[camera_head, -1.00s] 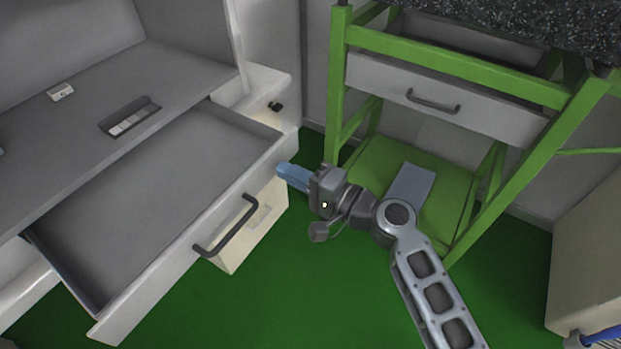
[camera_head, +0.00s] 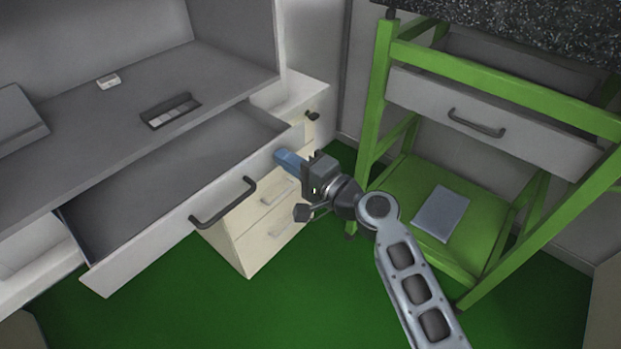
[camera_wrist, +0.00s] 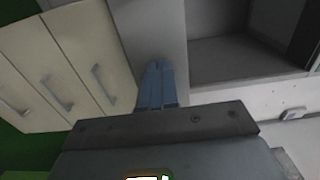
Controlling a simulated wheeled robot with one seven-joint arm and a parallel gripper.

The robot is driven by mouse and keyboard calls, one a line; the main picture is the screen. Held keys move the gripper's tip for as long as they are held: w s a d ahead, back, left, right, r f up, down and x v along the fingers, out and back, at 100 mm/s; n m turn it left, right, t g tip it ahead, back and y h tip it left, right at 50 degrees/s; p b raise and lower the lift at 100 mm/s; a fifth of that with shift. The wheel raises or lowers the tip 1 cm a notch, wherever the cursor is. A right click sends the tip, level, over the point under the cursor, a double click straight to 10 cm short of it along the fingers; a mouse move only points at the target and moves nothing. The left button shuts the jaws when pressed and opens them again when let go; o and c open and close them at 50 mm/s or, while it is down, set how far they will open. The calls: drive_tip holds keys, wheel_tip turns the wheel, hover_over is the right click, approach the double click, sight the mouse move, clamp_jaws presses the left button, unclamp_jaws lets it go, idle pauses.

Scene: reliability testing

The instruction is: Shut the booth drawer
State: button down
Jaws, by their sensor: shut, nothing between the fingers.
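The booth drawer (camera_head: 254,173) is a wide white-fronted drawer with a grey inside and a dark bar handle (camera_head: 224,203). It stands partly pulled out from under the grey desk top on the left. My gripper (camera_head: 282,158) has blue fingers, shut with nothing between them. The fingertips are at the right end of the drawer front, right of the handle, and appear to touch it. In the wrist view the shut fingers (camera_wrist: 158,72) point at the pale drawer front (camera_wrist: 158,32), with the open grey drawer interior (camera_wrist: 235,60) to the right.
A cream cabinet with several small drawers (camera_head: 262,225) stands below the booth drawer. A green-framed table (camera_head: 375,110) with its own grey drawer (camera_head: 500,118) stands to the right, a grey flat object (camera_head: 441,213) on its lower shelf. Green floor (camera_head: 230,310) is free in front.

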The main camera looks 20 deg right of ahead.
sight(236, 136)
drive_tip(key=b+x, duration=0.6)
drive_tip(key=x, duration=1)
drive_tip(key=shift+f, duration=0.1)
drive_tip(key=shift+w+a, duration=0.15)
drive_tip(key=shift+w+r, duration=0.1)
drive_tip(key=shift+r, duration=0.25)
drive_tip(key=shift+a, duration=0.1)
